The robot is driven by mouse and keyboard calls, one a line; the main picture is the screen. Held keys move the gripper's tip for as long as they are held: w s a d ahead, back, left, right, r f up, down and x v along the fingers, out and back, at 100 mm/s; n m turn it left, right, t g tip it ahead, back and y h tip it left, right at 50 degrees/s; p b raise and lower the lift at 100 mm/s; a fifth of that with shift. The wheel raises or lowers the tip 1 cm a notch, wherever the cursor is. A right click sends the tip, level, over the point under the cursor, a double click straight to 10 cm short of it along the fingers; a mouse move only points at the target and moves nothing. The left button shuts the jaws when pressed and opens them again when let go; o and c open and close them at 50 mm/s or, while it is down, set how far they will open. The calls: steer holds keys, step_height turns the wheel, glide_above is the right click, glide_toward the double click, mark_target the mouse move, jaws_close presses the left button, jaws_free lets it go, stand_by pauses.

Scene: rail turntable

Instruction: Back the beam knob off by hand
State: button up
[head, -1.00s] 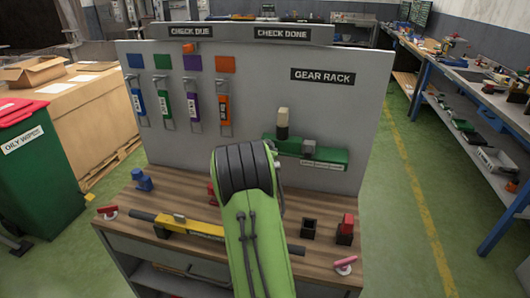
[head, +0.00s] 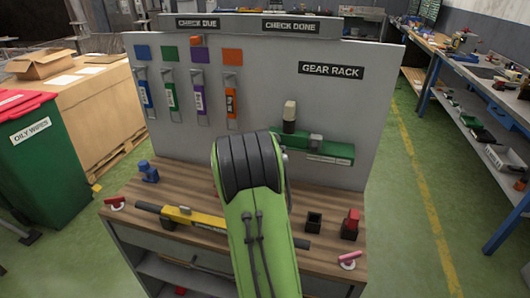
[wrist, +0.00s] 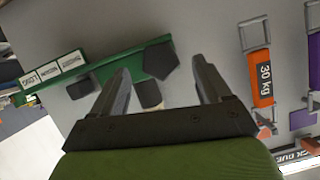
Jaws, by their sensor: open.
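A yellow beam (head: 205,219) with a black bar through it lies across the wooden bench top. A small pale fitting sits on its upper side; I cannot tell whether this is the beam knob. My arm hides part of the beam. My gripper (wrist: 160,66) is open in the wrist view, with nothing seen held. It faces the grey panel by the green gear rack (wrist: 92,70). A dark many-sided piece (wrist: 160,58) shows between and beyond the fingertips, and a smaller block (wrist: 148,95) shows between the fingers. In the head view my arm hides the gripper.
The green rack (head: 328,148) hangs on the grey panel (head: 365,110), right of several coloured hanging tags. A blue piece (head: 148,172), a dark open box (head: 314,222) and a red-topped block (head: 351,224) stand on the bench.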

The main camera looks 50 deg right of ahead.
steer(key=v, duration=1.2)
steer(key=shift+a+r, duration=0.15)
